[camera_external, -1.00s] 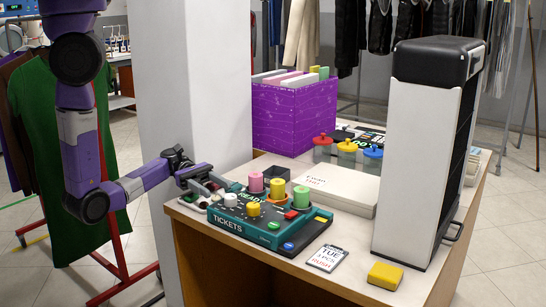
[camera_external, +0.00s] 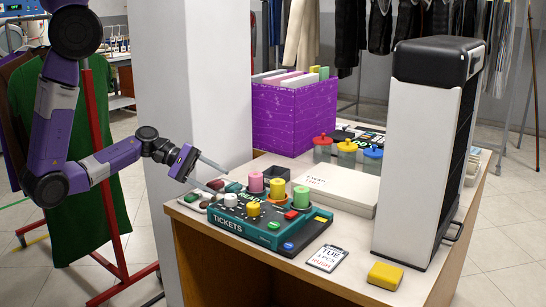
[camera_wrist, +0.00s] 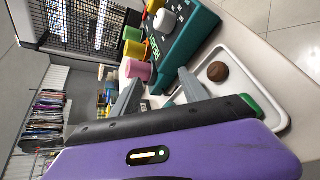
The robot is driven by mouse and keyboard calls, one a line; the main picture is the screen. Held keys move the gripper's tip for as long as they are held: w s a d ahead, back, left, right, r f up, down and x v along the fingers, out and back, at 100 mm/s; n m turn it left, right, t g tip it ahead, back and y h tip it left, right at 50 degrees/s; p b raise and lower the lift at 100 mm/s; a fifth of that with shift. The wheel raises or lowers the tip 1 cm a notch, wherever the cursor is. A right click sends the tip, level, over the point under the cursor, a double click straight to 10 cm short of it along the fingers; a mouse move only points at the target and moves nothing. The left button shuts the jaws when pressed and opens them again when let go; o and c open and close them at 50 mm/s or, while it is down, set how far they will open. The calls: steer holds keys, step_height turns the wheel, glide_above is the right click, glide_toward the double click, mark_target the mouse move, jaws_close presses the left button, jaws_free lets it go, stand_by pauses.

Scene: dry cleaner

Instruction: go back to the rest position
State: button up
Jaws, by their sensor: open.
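My gripper (camera_external: 207,174) is at the left end of the counter, above and beside the teal tickets box (camera_external: 240,228). Its two fingers are spread apart with nothing between them. In the wrist view my gripper (camera_wrist: 160,78) also shows open. A white tray (camera_wrist: 284,123) with a round brown piece (camera_wrist: 218,71) lies beyond the fingers there. My arm is bent at the left of the external view, in front of the clothes rack.
A purple crate (camera_external: 295,118) and lidded jars stand behind. A white pillar (camera_external: 190,80) stands behind my gripper.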

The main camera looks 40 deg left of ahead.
steer(key=a+m+t+y, duration=0.1)
steer(key=a, duration=0.1)
steer(key=a+m+t+y+p, duration=0.1)
steer(key=a+t+y, duration=0.1)
steer(key=a+r+m+t+y, duration=0.1)
steer(key=a+m+y, duration=0.1)
steer(key=shift+s+r+p, duration=0.1)
steer(key=shift+s+p, duration=0.15)
steer(key=shift+p, duration=0.05)
steer(key=s+a+f+m+t+y+b, duration=0.25)
steer(key=s+a+f+y+b, duration=0.2)
steer(key=a, duration=0.25)
steer(key=s+r+m+t+y+b, duration=0.3)
steer(key=s+r+m+t, duration=0.1)
steer(key=s+r, duration=0.4)
steer(key=shift+s+d, duration=0.4)
steer(key=shift+d, duration=0.05)
steer(key=shift+y, duration=0.25)
stand_by(1.2)
